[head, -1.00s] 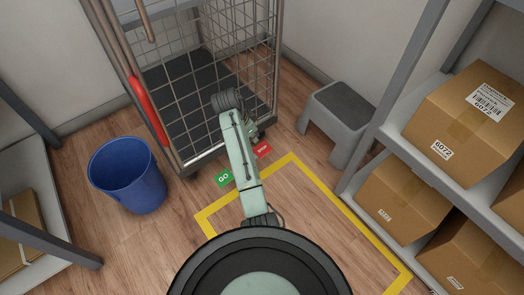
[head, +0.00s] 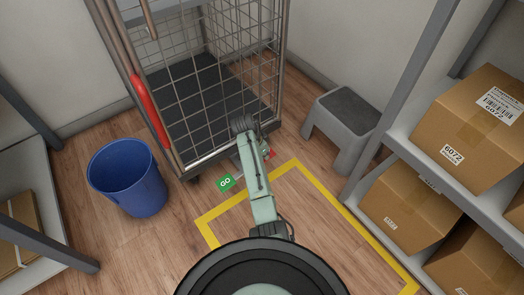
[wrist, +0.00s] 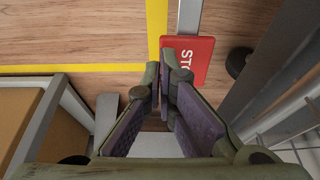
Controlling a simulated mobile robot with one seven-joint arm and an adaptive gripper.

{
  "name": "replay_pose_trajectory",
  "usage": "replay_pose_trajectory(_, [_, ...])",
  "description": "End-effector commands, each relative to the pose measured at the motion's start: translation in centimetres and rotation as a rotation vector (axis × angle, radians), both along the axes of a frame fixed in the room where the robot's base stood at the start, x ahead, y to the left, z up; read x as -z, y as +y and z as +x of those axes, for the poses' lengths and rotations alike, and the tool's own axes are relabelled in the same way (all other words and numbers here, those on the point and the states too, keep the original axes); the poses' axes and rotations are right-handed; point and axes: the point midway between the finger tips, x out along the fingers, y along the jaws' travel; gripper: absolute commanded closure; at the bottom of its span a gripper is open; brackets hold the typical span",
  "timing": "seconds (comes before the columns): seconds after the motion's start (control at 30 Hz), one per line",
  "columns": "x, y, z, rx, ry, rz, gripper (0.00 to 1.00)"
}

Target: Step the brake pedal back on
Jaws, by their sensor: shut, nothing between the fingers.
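The red STOP pedal (wrist: 200,50) shows in the wrist view, on a grey bar (wrist: 188,15) low over the wood floor. In the head view only a sliver of it (head: 271,154) shows beside my arm. The green GO pedal (head: 226,182) lies to its left, at the foot of the roll cage (head: 215,152). My gripper (wrist: 160,72) is shut and empty, its tips over the near left edge of the red pedal in the wrist view. I cannot tell whether they touch it, or whether the pedal is up or down.
A blue bucket (head: 128,185) stands left of the cage, a grey step stool (head: 340,130) right of it. A shelf with cartons (head: 470,130) is at the right. Yellow tape (head: 345,215) marks the mostly clear floor in front.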

Motion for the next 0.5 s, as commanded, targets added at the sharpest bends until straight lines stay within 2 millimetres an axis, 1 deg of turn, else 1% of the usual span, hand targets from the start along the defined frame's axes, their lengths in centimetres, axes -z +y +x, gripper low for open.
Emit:
replay_pose_trajectory(0.03, [0.67, -0.17, 0.07, 0.002, 0.000, -0.001, 1.00])
replay_pose_trajectory(0.17, [1.39, -0.24, 0.15, 0.002, -0.001, 0.000, 1.00])
replay_pose_trajectory(0.5, [1.55, -0.22, 0.16, 0.001, -0.001, 0.001, 1.00])
